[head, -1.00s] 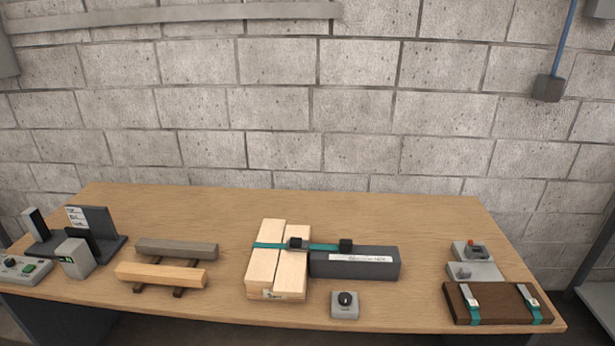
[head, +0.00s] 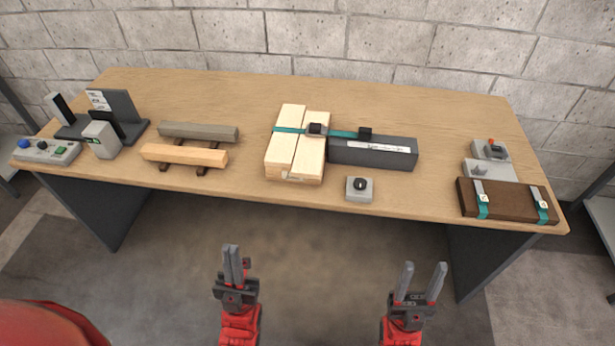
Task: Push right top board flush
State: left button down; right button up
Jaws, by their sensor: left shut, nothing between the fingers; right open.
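In the head view, a small pallet of pale wood sits at the middle of the table. Its right top board (head: 312,150) lies beside the left top board (head: 286,142), with a narrow dark gap between them. The right board's far end sits a little nearer to me than the left board's far end. A teal strap (head: 345,134) crosses both boards towards a dark grey box. My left gripper (head: 232,262) is shut and empty, in front of the table and below its edge. My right gripper (head: 423,280) is open and empty, also in front of the table.
The dark grey box (head: 372,152) stands right of the boards, with a grey knob unit (head: 359,189) in front. Two wooden bars (head: 185,155) lie on supports to the left. A dark brown board with teal straps (head: 508,201) lies at the right front. The table's back is clear.

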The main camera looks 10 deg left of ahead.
pick_arm(q)
jog(key=w+d+f+m+g+h, duration=0.6)
jog(key=w+d+m+g+h, duration=0.2)
jog(key=d+m+g, duration=0.35)
jog(key=w+d+f+m+g+y, duration=0.3)
jog(key=d+f+m, duration=0.15)
jog(key=f, duration=0.35)
jog(key=w+d+f+m+g+y, duration=0.3)
jog(key=f+m+y, duration=0.15)
jog(key=f, duration=0.35)
notch_tip(320, 180, down, 4)
jog(key=w+a+m+y, duration=0.2)
jog(key=w+m+y, duration=0.1)
jog(key=m, duration=0.1)
jog(key=w+a+r+m+t+y, duration=0.3)
jog(key=a+r+m+y, duration=0.2)
jog(key=a+y, duration=0.2)
jog(key=shift+a, duration=1.2)
jog(key=shift+w+y, duration=0.15)
jog(key=shift+y, duration=0.1)
